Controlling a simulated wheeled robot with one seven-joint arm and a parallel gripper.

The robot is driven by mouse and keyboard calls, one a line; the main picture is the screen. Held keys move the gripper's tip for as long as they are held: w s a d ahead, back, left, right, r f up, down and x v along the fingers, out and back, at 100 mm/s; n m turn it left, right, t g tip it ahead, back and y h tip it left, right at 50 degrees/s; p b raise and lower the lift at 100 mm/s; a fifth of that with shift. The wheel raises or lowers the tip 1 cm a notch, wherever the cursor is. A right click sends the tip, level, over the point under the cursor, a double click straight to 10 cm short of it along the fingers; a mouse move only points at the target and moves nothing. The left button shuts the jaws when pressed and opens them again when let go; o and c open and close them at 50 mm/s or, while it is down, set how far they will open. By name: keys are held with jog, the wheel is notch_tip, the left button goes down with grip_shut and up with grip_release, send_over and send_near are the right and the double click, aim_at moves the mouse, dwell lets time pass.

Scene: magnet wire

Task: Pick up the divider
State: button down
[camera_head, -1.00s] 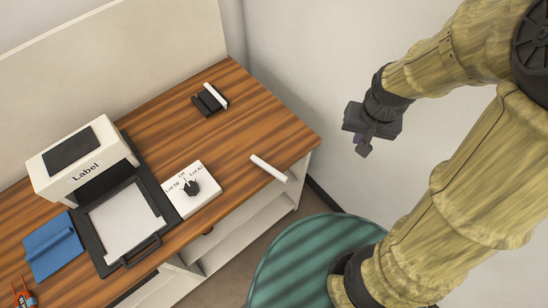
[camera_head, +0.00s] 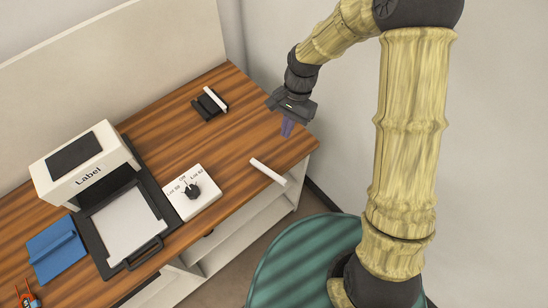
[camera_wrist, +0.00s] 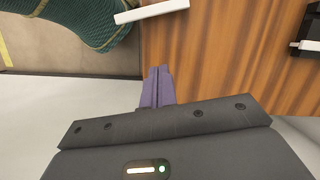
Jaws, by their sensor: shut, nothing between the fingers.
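Which object is the divider is not certain. A loose white bar (camera_head: 268,172) lies at the right front edge of the wooden table; it also shows at the top of the wrist view (camera_wrist: 150,11). A second white strip (camera_head: 215,99) sits on a black holder (camera_head: 206,107) further back; part of that strip shows at the right of the wrist view (camera_wrist: 308,45). My gripper (camera_head: 286,129) is shut and empty, with its purple fingers (camera_wrist: 158,72) together. It is near the table's right end, apart from both white pieces.
The wooden table (camera_head: 165,140) also carries a white label machine (camera_head: 84,165) with a black-framed tray, a white dial box (camera_head: 191,190) and a blue piece (camera_head: 56,250). A back panel (camera_head: 120,60) stands behind. A teal round surface (camera_head: 300,255) is in front.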

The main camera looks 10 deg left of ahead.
aim_at(269, 167)
jog(key=x, duration=0.9)
jog(key=shift+s+f, duration=0.15)
jog(key=shift+f, duration=0.05)
jog(key=s, duration=0.1)
jog(key=s+a, duration=0.1)
jog(key=s, duration=0.1)
jog(key=shift+a+f, duration=0.25)
jog(key=shift+s+a, duration=0.15)
jog(key=shift+s, duration=0.2)
jog(key=shift+s+a, duration=0.45)
jog(key=shift+s, duration=0.35)
jog(key=shift+w, duration=0.1)
